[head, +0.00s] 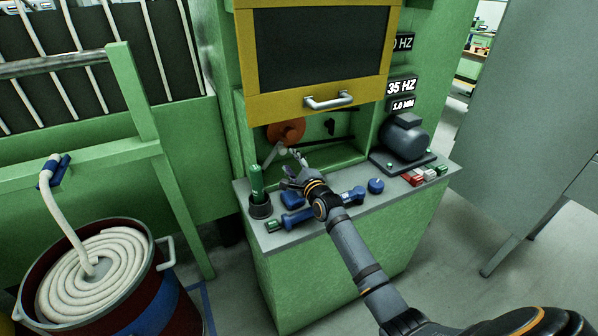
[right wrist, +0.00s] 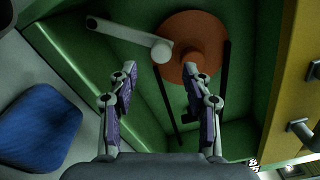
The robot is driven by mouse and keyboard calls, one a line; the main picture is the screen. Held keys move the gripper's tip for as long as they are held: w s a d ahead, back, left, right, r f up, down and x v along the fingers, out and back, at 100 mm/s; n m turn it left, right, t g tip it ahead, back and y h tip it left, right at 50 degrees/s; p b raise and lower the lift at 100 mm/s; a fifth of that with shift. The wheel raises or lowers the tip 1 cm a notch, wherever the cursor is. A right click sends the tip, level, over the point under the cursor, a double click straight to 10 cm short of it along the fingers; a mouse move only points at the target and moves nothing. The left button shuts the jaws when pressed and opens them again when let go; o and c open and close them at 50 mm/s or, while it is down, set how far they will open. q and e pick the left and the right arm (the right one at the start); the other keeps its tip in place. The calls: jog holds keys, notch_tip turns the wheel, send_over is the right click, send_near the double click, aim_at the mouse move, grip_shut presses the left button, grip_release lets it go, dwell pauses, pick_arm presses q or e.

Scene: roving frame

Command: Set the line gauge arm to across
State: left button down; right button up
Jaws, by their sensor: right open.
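A pale lever with a round knob at its end, which looks like the line gauge arm (right wrist: 125,36), shows in the right wrist view beside an orange disc (right wrist: 196,40). In the head view the orange disc (head: 286,131) sits inside the green recess, and the pale lever (head: 273,154) slants down to the left just below it. My right gripper (head: 294,164) reaches into the recess over the bench ledge. In the right wrist view its two fingers (right wrist: 160,88) are spread with nothing between them, short of the lever and disc. My left gripper is out of view.
A yellow-framed hatch (head: 245,60) with a grey handle (head: 329,103) hangs above the recess. A grey motor (head: 404,138) stands to the right. A rope drum (head: 140,270) stands at left.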

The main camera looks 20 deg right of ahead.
jog(key=s, duration=0.7)
jog(key=shift+s, duration=0.25)
jog(key=shift+d, duration=0.15)
